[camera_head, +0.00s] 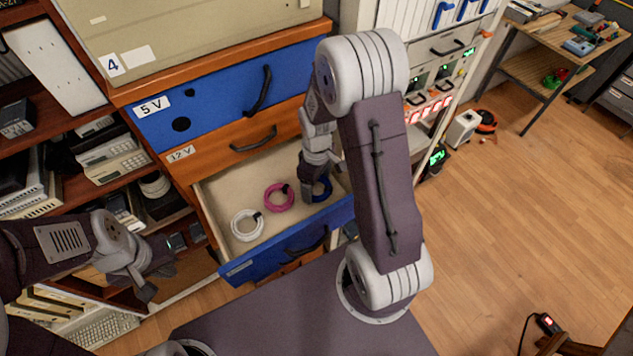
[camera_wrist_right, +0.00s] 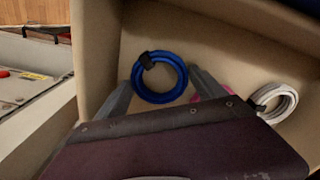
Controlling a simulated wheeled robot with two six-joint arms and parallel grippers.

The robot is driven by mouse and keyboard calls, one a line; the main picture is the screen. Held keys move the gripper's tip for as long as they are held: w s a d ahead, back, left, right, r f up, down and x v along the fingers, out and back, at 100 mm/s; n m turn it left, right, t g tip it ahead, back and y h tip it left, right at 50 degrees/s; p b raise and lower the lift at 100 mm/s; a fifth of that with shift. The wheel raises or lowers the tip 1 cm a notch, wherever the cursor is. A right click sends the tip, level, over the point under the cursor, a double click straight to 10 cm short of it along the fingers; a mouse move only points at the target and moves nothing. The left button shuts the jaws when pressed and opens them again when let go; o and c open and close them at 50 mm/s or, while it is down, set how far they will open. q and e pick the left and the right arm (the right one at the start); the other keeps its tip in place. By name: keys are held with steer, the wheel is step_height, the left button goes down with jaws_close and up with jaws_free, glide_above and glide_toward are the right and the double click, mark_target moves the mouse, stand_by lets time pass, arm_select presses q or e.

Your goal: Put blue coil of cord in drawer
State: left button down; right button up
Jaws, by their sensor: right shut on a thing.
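The blue coil of cord (camera_head: 323,189) is inside the open drawer (camera_head: 225,190), at its right end. My right gripper (camera_head: 310,194) reaches down into the drawer and is shut on the coil. In the right wrist view the blue coil (camera_wrist_right: 183,76) lies between the two fingers, with a dark strap at its upper left; its lower edge is near my wrist. Whether it touches the drawer floor is unclear. My left gripper (camera_head: 158,281) is open and empty, left of the drawer.
A magenta coil (camera_head: 279,197) and a white coil (camera_head: 247,225) lie in the drawer left of the blue one. Closed drawers (camera_head: 220,95) are above. Shelves with equipment (camera_head: 105,155) stand at left. Open wooden floor (camera_head: 520,220) is at right.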

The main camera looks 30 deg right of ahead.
mark_target(317, 191)
steer(key=o, duration=1.1)
steer(key=shift+f, duration=0.1)
steer(key=shift+r, duration=0.2)
step_height(317, 191, up, 12)
